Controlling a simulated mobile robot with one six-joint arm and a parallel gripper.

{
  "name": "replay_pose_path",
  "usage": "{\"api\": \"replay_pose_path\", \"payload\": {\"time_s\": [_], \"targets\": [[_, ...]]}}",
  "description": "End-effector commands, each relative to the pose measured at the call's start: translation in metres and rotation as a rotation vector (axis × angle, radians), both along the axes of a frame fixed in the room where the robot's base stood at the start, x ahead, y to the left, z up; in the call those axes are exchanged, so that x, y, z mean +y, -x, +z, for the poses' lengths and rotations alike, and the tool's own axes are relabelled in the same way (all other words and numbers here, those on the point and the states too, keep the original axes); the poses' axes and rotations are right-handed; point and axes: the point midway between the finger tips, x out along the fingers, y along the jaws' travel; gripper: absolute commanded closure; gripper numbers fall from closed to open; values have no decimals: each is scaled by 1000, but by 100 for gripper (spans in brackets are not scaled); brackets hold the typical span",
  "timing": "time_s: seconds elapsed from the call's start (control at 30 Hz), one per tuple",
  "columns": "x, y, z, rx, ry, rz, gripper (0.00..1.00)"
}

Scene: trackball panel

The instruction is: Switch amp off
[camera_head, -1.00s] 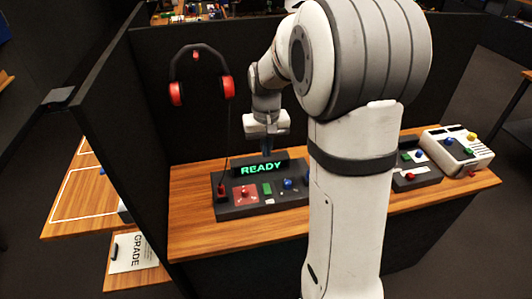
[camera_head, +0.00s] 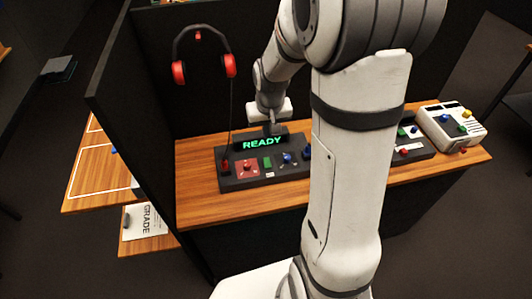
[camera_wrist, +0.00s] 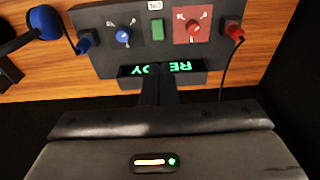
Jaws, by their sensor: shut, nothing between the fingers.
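The amp is a dark panel (camera_head: 292,174) on the wooden desk, with a green-lit READY display (camera_head: 262,142). Its face carries a red knob (camera_head: 247,167) on a red plate, a green switch (camera_head: 268,162) and a blue knob (camera_head: 288,158). In the wrist view the panel is upside down; the green switch (camera_wrist: 157,30) sits between the knobs beside a small label (camera_wrist: 155,5) that seems to read ON. My gripper (camera_head: 275,130) is shut and empty, just above and behind the display. Its fingers (camera_wrist: 157,84) overlap the display's middle in the wrist view; I cannot tell whether they touch it.
Red headphones (camera_head: 203,60) hang on the dark partition, with a cable down to a red plug (camera_head: 225,167). A blue plug (camera_wrist: 84,43) sits at the panel's other end. A blue-ended object (camera_wrist: 45,22) lies beside it. A white device (camera_head: 452,124) stands far right. The front desk strip is clear.

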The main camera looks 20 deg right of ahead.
Motion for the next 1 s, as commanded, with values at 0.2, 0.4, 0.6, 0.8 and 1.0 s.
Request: {"api": "replay_pose_path", "payload": {"time_s": [0.2, 0.4, 0.6, 0.8, 1.0], "targets": [[0, 0, -4, 3, 0, 0, 100], [0, -4, -29, 7, -1, 0, 100], [-1, -10, -66, 7, -1, 0, 100], [-1, -15, -100, 6, -1, 0, 100], [-2, -19, -124, 4, 0, 1, 100]]}}
